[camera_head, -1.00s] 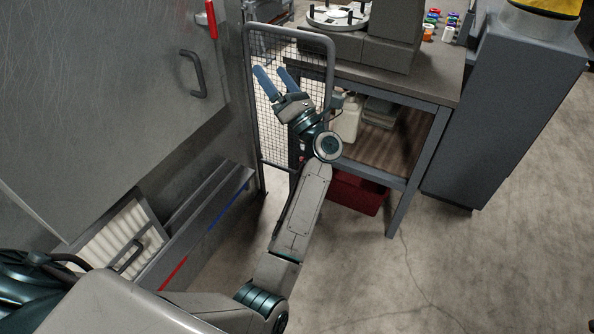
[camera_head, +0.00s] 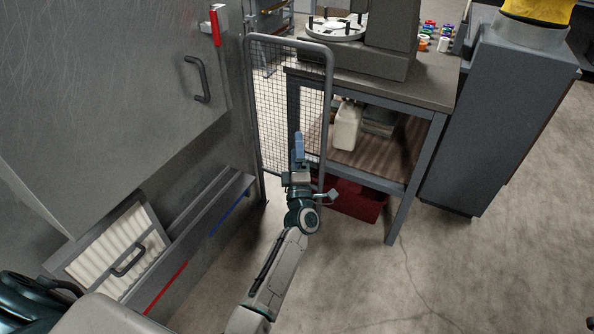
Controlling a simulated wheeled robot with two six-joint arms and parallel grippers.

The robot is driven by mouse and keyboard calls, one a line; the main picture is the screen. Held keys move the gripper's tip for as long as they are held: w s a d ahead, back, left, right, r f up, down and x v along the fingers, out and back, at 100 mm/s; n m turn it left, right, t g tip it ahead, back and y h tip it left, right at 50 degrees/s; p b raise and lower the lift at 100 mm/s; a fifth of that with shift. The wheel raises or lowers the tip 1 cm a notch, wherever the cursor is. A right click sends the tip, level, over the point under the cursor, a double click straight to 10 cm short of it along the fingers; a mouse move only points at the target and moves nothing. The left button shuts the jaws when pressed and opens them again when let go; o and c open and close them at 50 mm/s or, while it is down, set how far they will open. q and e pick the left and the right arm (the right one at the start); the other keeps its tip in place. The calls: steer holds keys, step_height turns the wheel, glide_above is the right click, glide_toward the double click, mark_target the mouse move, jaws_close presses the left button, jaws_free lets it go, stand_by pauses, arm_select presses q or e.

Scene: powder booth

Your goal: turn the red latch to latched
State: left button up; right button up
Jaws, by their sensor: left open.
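The red latch (camera_head: 215,27) is a short red handle near the top edge of the grey booth door (camera_head: 110,90), at the upper left. It hangs roughly upright beside a pale bracket (camera_head: 221,18). My left gripper (camera_head: 299,146) is well below and to the right of the latch, in front of the wire mesh panel, and touches nothing that I can see. Its blue fingers are seen nearly edge-on, one over the other; it is open and empty. My right gripper is not in view.
A dark door handle (camera_head: 197,80) sits below the latch. The framed mesh panel (camera_head: 282,105) stands right of the booth, close to my left gripper. A workbench (camera_head: 430,92) with a red bin (camera_head: 355,200) beneath is further right. The floor in front is clear.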

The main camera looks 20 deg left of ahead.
arm_select(q)
steer(key=shift+s+d+f+m+h, duration=0.2)
steer(key=shift+f+m+h, duration=0.3)
steer(key=shift+f, duration=0.3)
steer(key=shift+s+d+f+m+h, duration=0.15)
steer(key=shift+f+m+h, duration=0.3)
steer(key=shift+f, duration=0.4)
steer(key=shift+s+d+f+m+h, duration=0.1)
steer(key=shift+s+f+m+h, duration=0.2)
steer(key=shift+f+m, duration=0.4)
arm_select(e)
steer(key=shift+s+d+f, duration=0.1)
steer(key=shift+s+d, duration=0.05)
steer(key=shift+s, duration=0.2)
arm_select(q)
steer(key=shift+w+f, duration=0.1)
